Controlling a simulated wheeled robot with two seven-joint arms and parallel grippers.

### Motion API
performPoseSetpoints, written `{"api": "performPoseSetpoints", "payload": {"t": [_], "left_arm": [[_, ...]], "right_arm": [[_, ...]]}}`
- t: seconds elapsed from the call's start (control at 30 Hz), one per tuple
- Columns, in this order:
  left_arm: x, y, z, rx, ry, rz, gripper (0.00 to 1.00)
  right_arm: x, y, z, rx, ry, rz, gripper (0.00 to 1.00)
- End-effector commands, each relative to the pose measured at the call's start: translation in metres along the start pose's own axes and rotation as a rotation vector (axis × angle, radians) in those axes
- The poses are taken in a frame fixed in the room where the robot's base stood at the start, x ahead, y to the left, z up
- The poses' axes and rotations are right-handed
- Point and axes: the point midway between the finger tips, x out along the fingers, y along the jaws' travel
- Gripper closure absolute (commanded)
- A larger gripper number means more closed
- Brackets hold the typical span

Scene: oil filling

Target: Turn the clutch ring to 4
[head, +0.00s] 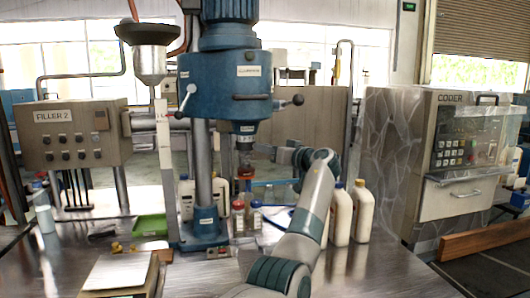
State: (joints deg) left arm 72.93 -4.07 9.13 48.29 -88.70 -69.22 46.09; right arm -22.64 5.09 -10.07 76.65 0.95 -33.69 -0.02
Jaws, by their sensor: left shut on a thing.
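The blue capping machine (228,85) stands on the steel table, with its chuck hanging under the blue head. The clutch ring (245,140) appears to be the small band low on this chuck; its numbers are too small to read. My left gripper (259,151) reaches in from the right side of the chuck, at ring height. It is shut on what looks like the clutch ring, though the fingertips are small and dark here. A reddish-brown part (246,172) shows just below the chuck. My right gripper is not in view.
White bottles (361,212) stand right of my forearm, and more (186,198) stand behind the machine's column. A handle with a black knob (292,100) sticks out above my gripper. A green tray (150,226) lies left.

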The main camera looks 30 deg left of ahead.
Motion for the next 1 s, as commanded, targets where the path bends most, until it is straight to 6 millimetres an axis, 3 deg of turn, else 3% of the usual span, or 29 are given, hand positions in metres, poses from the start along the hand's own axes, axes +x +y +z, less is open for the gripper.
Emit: {"api": "performPoseSetpoints", "payload": {"t": [0.93,0.97,1.0], "left_arm": [[0.0011,0.0005,0.0004,0.000,-0.022,-0.103,1.00],[0.0011,0.0005,0.0004,0.000,-0.022,-0.103,0.76],[0.0011,0.0005,0.0004,0.000,-0.022,-0.103,0.67]], "right_arm": [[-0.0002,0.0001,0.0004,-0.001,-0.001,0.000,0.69],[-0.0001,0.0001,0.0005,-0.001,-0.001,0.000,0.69],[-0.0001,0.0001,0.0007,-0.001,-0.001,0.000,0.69]]}}
